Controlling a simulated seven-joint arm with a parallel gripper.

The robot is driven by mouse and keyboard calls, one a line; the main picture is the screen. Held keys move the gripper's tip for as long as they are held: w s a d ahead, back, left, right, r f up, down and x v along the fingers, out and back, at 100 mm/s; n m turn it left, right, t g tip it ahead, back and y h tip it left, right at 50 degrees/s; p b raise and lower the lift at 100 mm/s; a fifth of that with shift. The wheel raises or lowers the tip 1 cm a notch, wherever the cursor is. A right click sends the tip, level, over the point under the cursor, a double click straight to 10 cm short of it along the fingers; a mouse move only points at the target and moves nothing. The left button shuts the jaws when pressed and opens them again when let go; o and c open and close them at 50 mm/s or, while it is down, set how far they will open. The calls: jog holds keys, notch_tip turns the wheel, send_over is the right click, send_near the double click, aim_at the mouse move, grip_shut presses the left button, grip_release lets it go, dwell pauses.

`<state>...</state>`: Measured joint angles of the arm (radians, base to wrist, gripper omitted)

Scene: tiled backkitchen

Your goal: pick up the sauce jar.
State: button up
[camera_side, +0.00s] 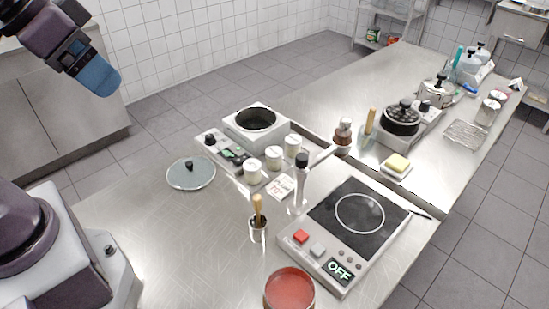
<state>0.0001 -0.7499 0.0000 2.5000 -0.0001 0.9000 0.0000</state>
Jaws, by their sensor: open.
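A round container with a red top surface (290,287) stands at the near edge of the counter, cut off by the picture's bottom edge; it looks like the sauce jar, but I see no label. Several small white-lidded jars stand further back, among them one (252,170) at the front of a row. My gripper (104,82) is at the upper left, high and well apart from the jars. Its blue end points down to the right. It is open, with nothing visible in it; the gap between its fingers is not clear from this side.
An induction hob (360,213) reading OFF lies right of a tall pepper mill (301,180) and a brush pot (258,232). A glass lid (191,173) lies left of a white cooker (256,126). The counter's left front is clear. A black pot (401,118) stands further back.

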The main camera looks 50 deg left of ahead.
jog(key=shift+c, duration=0.9)
